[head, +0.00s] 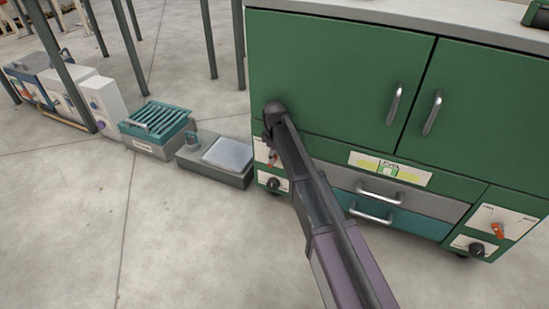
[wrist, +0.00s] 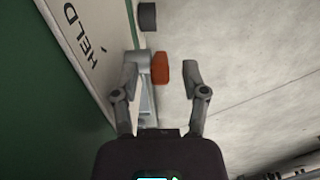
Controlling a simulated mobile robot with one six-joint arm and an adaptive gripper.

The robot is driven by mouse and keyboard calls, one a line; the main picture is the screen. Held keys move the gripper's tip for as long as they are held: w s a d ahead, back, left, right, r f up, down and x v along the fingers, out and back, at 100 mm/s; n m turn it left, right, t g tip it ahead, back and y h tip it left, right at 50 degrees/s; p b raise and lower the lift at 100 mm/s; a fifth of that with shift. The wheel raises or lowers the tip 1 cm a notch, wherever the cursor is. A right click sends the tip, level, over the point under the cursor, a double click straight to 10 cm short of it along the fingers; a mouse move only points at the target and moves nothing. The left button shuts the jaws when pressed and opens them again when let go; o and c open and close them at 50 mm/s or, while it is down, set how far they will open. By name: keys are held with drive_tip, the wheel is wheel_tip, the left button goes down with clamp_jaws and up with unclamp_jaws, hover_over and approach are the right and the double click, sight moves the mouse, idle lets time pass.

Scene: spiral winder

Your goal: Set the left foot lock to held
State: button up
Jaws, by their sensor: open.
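The left foot lock is a white panel (head: 261,152) low on the left front of the green cabinet (head: 330,75). Its lever has an orange tip (head: 272,157); the tip also shows in the wrist view (wrist: 161,69). The word HELD (wrist: 80,38) stands on the panel, left of the tip in that view. My gripper (wrist: 160,72) is open, with the orange tip between its fingers. The left finger is close to the lever's grey arm (wrist: 147,98); I cannot tell whether they touch. In the head view my arm hides much of the gripper.
A black knob (head: 273,184) sits below the left lock. The right foot lock (head: 498,230) has its own orange handle. Drawers (head: 390,200) lie between them. A grey scale-like box (head: 222,160) and a teal-topped box (head: 155,125) stand on the floor to the left. Front floor is clear.

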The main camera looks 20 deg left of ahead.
drive_tip(key=shift+c, duration=0.2)
clamp_jaws()
drive_tip(key=shift+d, duration=0.1)
drive_tip(key=shift+s+d+f+y+b, duration=0.15)
drive_tip(key=shift+d+f+y+b, duration=0.2)
drive_tip(key=shift+y, duration=0.55)
drive_tip(key=shift+d+y+b, duration=0.2)
drive_tip(key=shift+y+b, duration=0.1)
drive_tip(key=shift+y, duration=0.3)
drive_tip(key=shift+r, duration=0.1)
